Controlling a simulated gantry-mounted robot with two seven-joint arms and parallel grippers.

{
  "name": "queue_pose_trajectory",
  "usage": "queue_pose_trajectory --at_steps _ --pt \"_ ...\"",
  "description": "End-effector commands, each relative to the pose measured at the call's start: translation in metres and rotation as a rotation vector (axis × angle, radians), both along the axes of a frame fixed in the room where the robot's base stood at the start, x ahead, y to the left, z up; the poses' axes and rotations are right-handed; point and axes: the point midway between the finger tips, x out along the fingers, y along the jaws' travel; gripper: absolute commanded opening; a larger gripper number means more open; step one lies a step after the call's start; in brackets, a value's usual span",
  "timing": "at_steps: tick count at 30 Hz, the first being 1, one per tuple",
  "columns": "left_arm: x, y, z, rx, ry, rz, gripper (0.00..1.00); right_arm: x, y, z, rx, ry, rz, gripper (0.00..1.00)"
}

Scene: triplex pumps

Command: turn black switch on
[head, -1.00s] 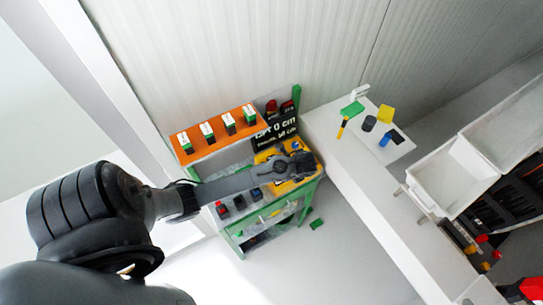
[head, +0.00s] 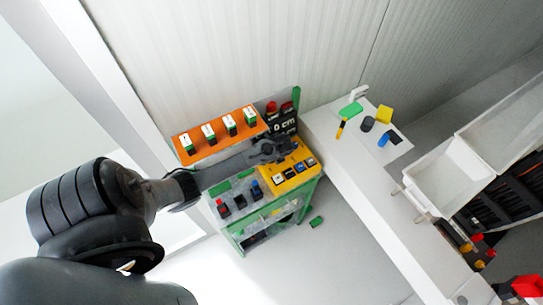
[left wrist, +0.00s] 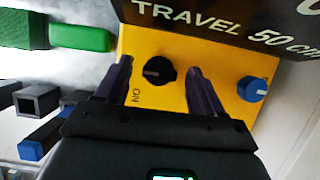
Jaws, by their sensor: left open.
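The black switch (left wrist: 160,70) is a round knob on a yellow panel (left wrist: 170,45), with a light mark on its left side and the word ON printed below it in the left wrist view. My left gripper (left wrist: 158,64) is open, with one dark finger on each side of the knob. I cannot tell whether either finger touches it. In the head view my left gripper (head: 284,147) reaches over the back of the yellow panel (head: 296,163) and hides the knob. My right gripper does not show.
A blue knob (left wrist: 252,89) sits right of the black one. A black sign (left wrist: 230,22) reading TRAVEL 50 cm stands behind. A green handle (left wrist: 82,37) lies to the left. A white counter (head: 345,150) is right.

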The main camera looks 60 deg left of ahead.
Motion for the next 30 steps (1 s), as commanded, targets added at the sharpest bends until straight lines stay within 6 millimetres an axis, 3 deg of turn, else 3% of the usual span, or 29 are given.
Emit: queue_pose_trajectory --at_steps 9,20,30 --pt "0.0000 0.0005 -0.0012 0.000 0.000 0.000 0.67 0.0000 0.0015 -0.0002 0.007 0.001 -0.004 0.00" --pt "-0.0001 0.0002 -0.0011 0.000 0.000 0.000 0.12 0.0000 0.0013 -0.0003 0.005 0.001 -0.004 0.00" --pt "0.0012 0.0001 0.0009 -0.001 0.000 0.063 0.12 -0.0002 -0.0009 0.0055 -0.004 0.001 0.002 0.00"
